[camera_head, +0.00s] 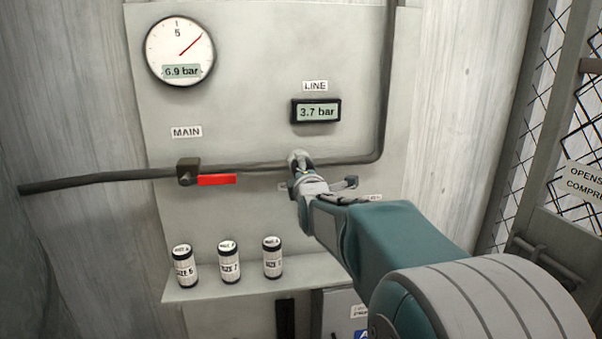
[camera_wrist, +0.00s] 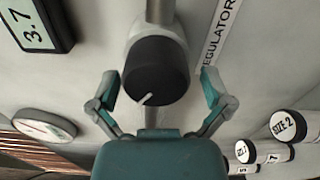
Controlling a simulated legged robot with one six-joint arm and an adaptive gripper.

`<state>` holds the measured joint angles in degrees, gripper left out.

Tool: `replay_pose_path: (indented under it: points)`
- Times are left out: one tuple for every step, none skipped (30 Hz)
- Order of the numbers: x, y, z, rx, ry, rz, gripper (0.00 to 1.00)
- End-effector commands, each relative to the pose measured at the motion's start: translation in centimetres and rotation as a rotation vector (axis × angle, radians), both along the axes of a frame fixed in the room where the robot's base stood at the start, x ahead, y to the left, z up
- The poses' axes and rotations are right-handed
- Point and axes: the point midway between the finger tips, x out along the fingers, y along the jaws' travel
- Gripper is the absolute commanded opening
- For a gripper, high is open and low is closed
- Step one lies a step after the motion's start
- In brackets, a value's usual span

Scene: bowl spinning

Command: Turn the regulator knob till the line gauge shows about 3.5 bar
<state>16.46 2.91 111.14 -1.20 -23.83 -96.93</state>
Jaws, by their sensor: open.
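The line gauge (camera_head: 316,111) is a black-framed digital display reading 3.7 bar, under the LINE label; it also shows in the wrist view (camera_wrist: 38,24). The regulator knob (camera_wrist: 155,72) is a black round knob with a white pointer line, on a grey body beside the REGULATOR label. In the head view my arm hides the knob. My gripper (camera_wrist: 160,95) is open, with one finger on each side of the knob. Gaps show between the fingers and the knob. In the head view my gripper (camera_head: 304,180) is in front of the pipe, below the line gauge.
A round main gauge (camera_head: 180,50) reads 6.9 bar. A red valve lever (camera_head: 217,180) sits on the pipe (camera_head: 95,180) at the left. Several labelled size cylinders (camera_head: 229,262) stand on a shelf (camera_head: 240,287) below. A mesh gate (camera_head: 575,130) stands at the right.

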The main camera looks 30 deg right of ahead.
Motion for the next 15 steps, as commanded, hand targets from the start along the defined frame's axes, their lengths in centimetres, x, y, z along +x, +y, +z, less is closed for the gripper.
replay_pose_path:
  points:
    - [0.0,0.0,0.1,0.000,-0.001,-0.001,1.00]
    - [0.0,0.0,0.1,0.000,-0.001,-0.001,1.00]
    - [-0.1,0.0,0.1,-0.001,-0.002,-0.001,1.00]
    - [-0.2,0.0,0.1,-0.001,-0.002,-0.001,1.00]
    - [-0.3,0.0,0.1,-0.001,-0.003,-0.001,1.00]
    - [-0.6,0.1,0.2,-0.001,-0.003,-0.001,1.00]
    - [-0.9,0.2,0.2,-0.001,-0.003,-0.001,1.00]
    - [-1.3,0.3,0.2,-0.001,-0.003,-0.001,1.00]
    - [-1.9,0.5,0.2,-0.001,-0.004,0.000,1.00]
    - [-2.4,0.7,0.2,-0.001,-0.003,-0.001,1.00]
    - [-2.9,0.8,0.2,-0.001,-0.004,0.000,1.00]
    - [-3.6,1.1,0.2,-0.001,-0.003,-0.001,1.00]
    - [-4.2,1.2,0.2,-0.001,-0.004,0.000,1.00]
    - [-4.7,1.4,0.2,-0.001,-0.003,-0.001,1.00]
    - [-5.4,1.6,0.1,-0.001,-0.003,-0.001,1.00]
